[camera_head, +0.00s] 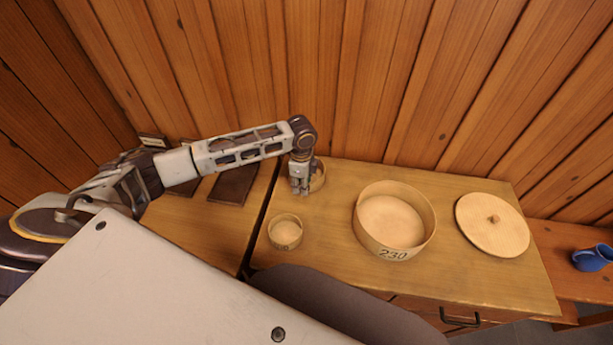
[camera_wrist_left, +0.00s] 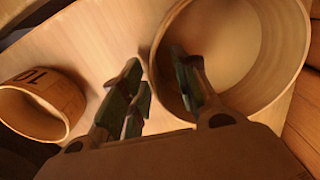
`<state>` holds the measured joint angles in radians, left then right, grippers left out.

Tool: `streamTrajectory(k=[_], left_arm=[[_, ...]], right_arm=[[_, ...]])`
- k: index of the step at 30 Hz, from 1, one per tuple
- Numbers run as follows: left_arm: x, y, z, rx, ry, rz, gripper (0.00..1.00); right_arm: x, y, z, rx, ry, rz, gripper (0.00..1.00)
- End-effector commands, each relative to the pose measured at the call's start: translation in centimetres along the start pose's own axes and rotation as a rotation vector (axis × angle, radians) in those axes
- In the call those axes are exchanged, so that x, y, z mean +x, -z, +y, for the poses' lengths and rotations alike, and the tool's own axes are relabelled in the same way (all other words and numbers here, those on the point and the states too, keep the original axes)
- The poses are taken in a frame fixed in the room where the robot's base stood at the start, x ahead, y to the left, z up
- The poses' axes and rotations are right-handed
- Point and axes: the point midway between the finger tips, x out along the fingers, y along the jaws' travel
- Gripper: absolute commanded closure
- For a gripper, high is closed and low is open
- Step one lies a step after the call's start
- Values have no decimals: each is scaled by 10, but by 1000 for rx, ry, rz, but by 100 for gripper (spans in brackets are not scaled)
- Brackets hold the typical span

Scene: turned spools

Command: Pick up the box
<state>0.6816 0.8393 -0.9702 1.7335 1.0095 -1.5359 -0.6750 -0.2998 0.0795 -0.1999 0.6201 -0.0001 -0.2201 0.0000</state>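My left gripper (camera_head: 300,188) points down at the back left of the table, in front of a round wooden box (camera_head: 319,174) that it partly hides. In the left wrist view my gripper (camera_wrist_left: 157,72) has its fingers spread. A round box's wall (camera_wrist_left: 164,40) lies between them, one finger over the inside, the other outside; I cannot tell whether they touch it. A small round open box (camera_head: 285,232) stands nearer me. A small box marked with dark figures (camera_wrist_left: 62,92) shows at the wrist view's left. A large open round box marked 230 (camera_head: 394,252) stands mid-table. My right gripper is not in view.
A round wooden lid with a knob (camera_head: 478,228) lies on the table (camera_head: 335,235) at the right. A blue mug (camera_head: 590,258) stands on a lower surface at far right. Dark boards (camera_head: 235,187) lie at the left. A plank wall (camera_head: 350,80) closes the back.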

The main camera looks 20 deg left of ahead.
Motion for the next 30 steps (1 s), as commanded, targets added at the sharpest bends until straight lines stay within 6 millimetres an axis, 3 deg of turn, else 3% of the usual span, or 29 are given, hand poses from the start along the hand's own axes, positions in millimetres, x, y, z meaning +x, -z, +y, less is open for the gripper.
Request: streamTrajectory(k=[4, 11, 23, 30], left_arm=[[0, 0, 0, 0, 0, 0, 72], [0, 0, 0, 0, 0, 0, 100], [-1, 0, 0, 0, 1, 0, 100], [-15, 0, -1, 1, 2, 2, 100]], right_arm=[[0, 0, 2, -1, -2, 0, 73], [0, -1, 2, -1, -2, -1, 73], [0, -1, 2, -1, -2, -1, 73], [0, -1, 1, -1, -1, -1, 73]])
